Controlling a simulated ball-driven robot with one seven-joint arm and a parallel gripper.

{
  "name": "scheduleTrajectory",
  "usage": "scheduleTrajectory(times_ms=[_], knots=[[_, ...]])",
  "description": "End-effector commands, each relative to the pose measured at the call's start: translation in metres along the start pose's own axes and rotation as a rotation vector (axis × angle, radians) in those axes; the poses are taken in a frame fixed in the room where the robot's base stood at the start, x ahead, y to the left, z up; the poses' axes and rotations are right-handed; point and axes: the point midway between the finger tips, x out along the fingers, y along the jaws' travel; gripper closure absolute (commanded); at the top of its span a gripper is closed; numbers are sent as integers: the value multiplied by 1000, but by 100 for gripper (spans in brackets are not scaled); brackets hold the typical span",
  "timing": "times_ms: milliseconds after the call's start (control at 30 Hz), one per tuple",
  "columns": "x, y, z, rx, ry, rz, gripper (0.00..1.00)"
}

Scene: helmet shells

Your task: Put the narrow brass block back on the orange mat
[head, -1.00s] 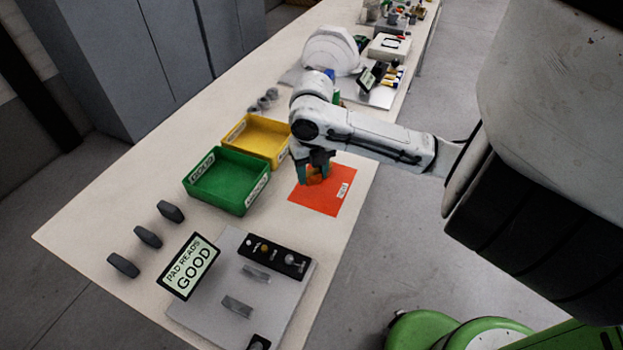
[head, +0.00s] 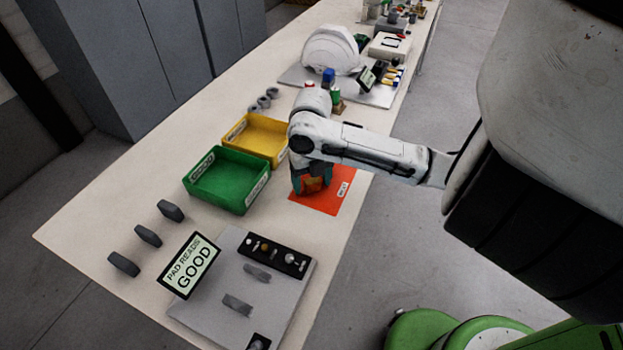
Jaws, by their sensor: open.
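The orange mat (head: 325,204) lies near the table's right edge, with a small white label on it. My gripper (head: 312,188) points down over the mat's far left part. Its teal fingers are apart. A small brownish-orange patch shows between the fingers; it may be the narrow brass block, but it is too small and too covered to be sure. I cannot tell whether the fingers touch anything. A small tan-brown piece (head: 339,106) stands farther back, just behind my arm; I cannot tell what it is.
A green bin (head: 227,180) and a yellow bin (head: 256,138) stand left of the mat. A grey board with a sign reading "PAD READS GOOD" (head: 189,266) is in front. A white helmet shell (head: 331,50) stands at the back. Dark grey pieces (head: 148,236) stand at left.

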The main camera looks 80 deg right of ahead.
Motion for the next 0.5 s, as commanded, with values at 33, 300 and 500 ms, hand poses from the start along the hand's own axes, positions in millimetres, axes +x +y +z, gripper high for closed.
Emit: scheduleTrajectory(times_ms=[33, 300, 500], knots=[[0, 0, 0, 0, 0, 0, 28], [-11, 0, 0, -1, -1, 0, 28], [-49, 0, 1, -3, -5, -1, 28]])
